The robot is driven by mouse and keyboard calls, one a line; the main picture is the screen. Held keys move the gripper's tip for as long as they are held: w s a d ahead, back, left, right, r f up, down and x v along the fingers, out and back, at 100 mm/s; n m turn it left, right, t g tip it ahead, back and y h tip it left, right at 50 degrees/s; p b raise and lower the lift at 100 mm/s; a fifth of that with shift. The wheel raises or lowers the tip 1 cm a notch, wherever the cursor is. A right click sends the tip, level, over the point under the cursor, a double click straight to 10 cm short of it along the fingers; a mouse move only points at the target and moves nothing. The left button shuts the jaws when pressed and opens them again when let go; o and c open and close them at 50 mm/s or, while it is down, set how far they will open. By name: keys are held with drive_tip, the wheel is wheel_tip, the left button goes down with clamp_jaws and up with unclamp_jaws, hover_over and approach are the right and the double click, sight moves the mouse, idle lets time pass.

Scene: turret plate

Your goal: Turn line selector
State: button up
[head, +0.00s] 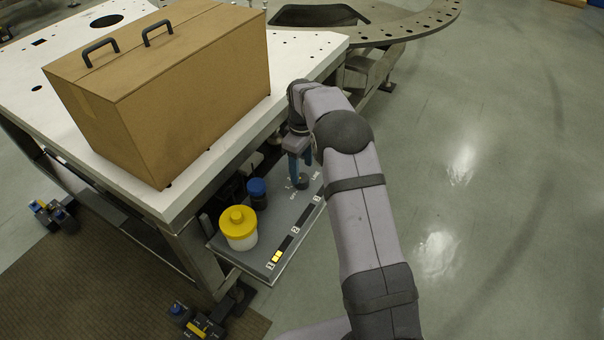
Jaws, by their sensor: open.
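The line selector (301,183) is a small dark round knob on the grey control panel (262,228), with white lettering around it. It sits toward the panel's far right end, and my gripper partly hides it. My gripper (299,171) points down over the knob, its blue fingers apart on either side of its upper part. I cannot tell whether the fingers touch it, and the knob's pointing direction is too small to read. Numbered dark strips run along the panel's front edge; the one marked 1 is lit yellow (277,256).
A white table (300,50) with a cardboard box (165,95) rises behind the panel. Open floor lies to the right.

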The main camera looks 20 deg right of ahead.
sight(302, 178)
drive_tip(key=shift+f+p, duration=0.3)
drive_tip(key=shift+f, duration=1.65)
drive_tip(key=c, duration=1)
